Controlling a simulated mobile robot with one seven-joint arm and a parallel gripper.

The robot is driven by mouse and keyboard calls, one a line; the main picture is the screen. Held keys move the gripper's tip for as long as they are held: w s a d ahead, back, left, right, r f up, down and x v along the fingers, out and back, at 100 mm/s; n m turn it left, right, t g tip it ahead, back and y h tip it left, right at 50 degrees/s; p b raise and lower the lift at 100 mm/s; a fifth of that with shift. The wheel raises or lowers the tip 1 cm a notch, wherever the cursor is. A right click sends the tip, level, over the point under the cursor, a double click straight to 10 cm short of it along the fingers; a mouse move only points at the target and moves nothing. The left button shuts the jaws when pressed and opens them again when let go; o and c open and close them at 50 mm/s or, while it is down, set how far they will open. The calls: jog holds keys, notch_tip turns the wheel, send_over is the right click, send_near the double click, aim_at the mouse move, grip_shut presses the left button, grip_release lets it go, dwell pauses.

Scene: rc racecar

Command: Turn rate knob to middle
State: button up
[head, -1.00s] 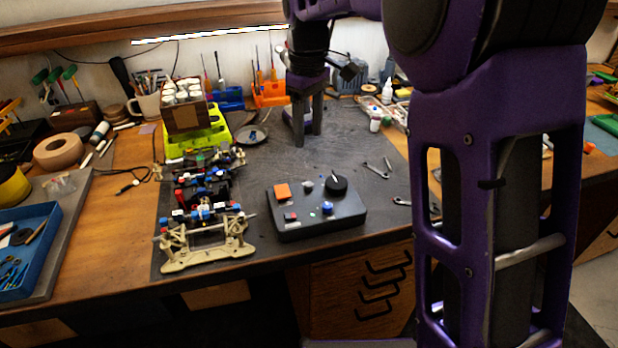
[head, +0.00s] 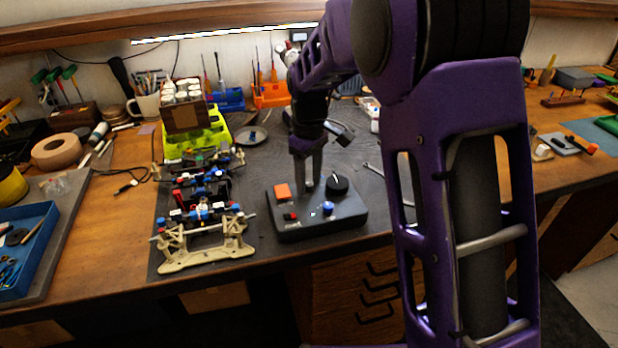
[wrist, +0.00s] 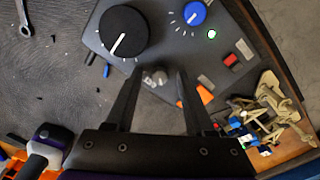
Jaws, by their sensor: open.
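A dark grey control box (head: 290,226) sits near the front edge of the bench. It carries a large black knob (wrist: 122,32) with a white pointer line, a blue knob (wrist: 194,13) with tick marks, and a small grey knob (wrist: 155,77). I cannot read any label that names the rate knob. My gripper (head: 309,184) is open and points down over the back of the box. In the wrist view its fingers (wrist: 161,70) appear on either side of the small grey knob, apart from it. I cannot tell how high the tips are.
The box also has an orange button (head: 282,191), a red switch (wrist: 231,60) and a lit green light (wrist: 211,34). An RC car chassis (head: 204,215) stands close to its left. A wrench (wrist: 25,18) lies on the dark mat.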

grip_shut()
jog(key=shift+m, duration=0.3)
jog(key=m+p, duration=0.1)
jog(key=m, duration=0.3)
jog(key=shift+r+p, duration=0.1)
jog(key=shift+p, duration=0.3)
jog(key=m+p, duration=0.1)
jog(key=m, duration=0.4)
dwell(0.4)
grip_release()
